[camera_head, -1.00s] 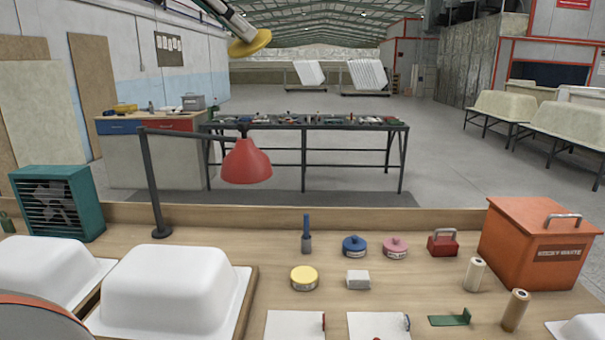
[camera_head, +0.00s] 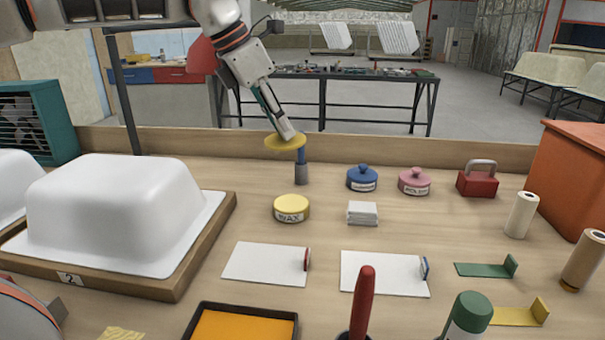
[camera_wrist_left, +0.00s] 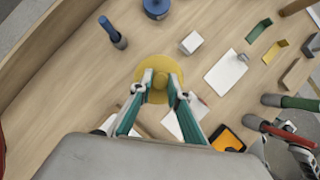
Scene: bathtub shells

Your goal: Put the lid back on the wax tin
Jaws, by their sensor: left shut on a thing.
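The wax tin (camera_head: 291,208) is a short yellow round tin with a white WAX label, standing upright on the workbench. My left gripper (camera_head: 286,132) is shut on the yellow lid (camera_head: 285,144). It holds the lid above the bench, behind and above the tin in the head view, apart from it. In the left wrist view the lid (camera_wrist_left: 158,65) sits between the fingertips (camera_wrist_left: 160,92), held by its knob, and the tin is hidden.
A grey-and-blue tool (camera_head: 302,170) stands close behind the tin. A blue tin (camera_head: 362,180), a pink tin (camera_head: 414,183) and a white block (camera_head: 362,213) are to the right. A white tub mould (camera_head: 115,210) is at left. White sheets (camera_head: 265,263) lie in front.

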